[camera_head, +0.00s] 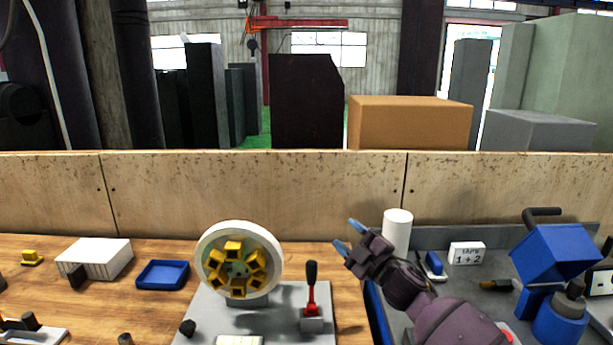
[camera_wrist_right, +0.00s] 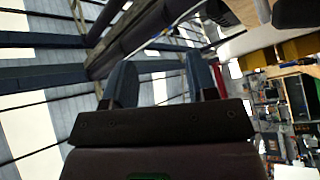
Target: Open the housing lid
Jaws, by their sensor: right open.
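A blue box-like housing part (camera_head: 555,252) with a dark bar handle (camera_head: 541,211) stands at the right of the head view. It looks tilted; I cannot tell for sure whether it is the housing lid. My right gripper (camera_head: 350,237) is well to the left of it, raised above the table, with its blue fingertips pointing up and left. Its fingers also show in the right wrist view (camera_wrist_right: 161,82), apart with nothing between them. My left gripper is not in view.
A wheel with yellow blocks (camera_head: 238,261) and a red lever (camera_head: 311,290) stand on a grey plate left of my gripper. A white cylinder (camera_head: 397,232) stands just behind my right arm. A "TAPE 1+2" label block (camera_head: 467,253) and a blue bottle (camera_head: 560,319) are at right.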

